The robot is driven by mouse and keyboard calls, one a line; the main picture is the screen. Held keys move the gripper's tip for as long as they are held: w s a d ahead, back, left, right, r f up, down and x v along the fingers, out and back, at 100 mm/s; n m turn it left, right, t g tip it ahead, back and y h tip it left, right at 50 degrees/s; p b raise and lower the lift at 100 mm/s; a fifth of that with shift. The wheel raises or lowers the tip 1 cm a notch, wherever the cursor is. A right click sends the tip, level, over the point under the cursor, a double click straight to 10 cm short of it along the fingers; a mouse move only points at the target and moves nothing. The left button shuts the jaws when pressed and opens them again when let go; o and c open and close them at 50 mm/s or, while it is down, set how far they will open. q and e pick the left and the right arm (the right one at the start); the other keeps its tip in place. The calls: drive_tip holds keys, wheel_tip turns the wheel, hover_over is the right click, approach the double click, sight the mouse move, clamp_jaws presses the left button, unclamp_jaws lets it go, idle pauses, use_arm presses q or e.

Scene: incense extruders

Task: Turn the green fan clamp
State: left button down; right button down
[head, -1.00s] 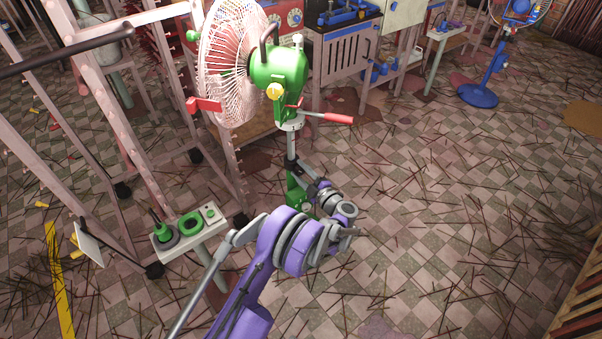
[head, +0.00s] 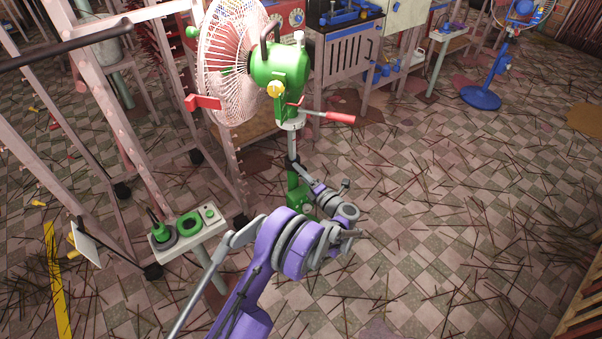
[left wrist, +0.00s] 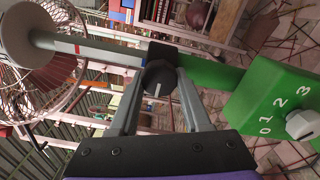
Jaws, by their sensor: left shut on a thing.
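The green fan (head: 278,66) stands upright with a white cage, a grey inner pole (head: 291,147) and a green lower tube. Its clamp (head: 292,163) is a black collar where the grey pole meets the green tube. In the left wrist view the collar (left wrist: 172,51) carries a round black knob (left wrist: 158,80) with a pale mark. My left gripper (left wrist: 157,90) is shut on this knob, one finger on each side. In the head view my left gripper (head: 303,175) is small and partly hidden by my wrist. My right gripper is not in view.
A green box with digits and a white dial (left wrist: 300,124) sits on the tube near the gripper. A red-handled lever (head: 338,117) juts out below the fan head. A stand with green controls (head: 189,236) and a pale rack (head: 112,100) are at left. Sticks litter the floor.

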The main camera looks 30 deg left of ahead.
use_arm(q)
drive_tip(key=shift+n, duration=0.6)
drive_tip(key=shift+c, duration=1.8)
unclamp_jaws()
drive_tip(key=shift+d, duration=0.1)
drive_tip(key=p+v, duration=0.1)
drive_tip(key=v, duration=0.9)
drive_tip(key=shift+s+d+p, duration=0.2)
drive_tip(key=shift+d+p, duration=0.05)
drive_tip(key=shift+p, duration=0.15)
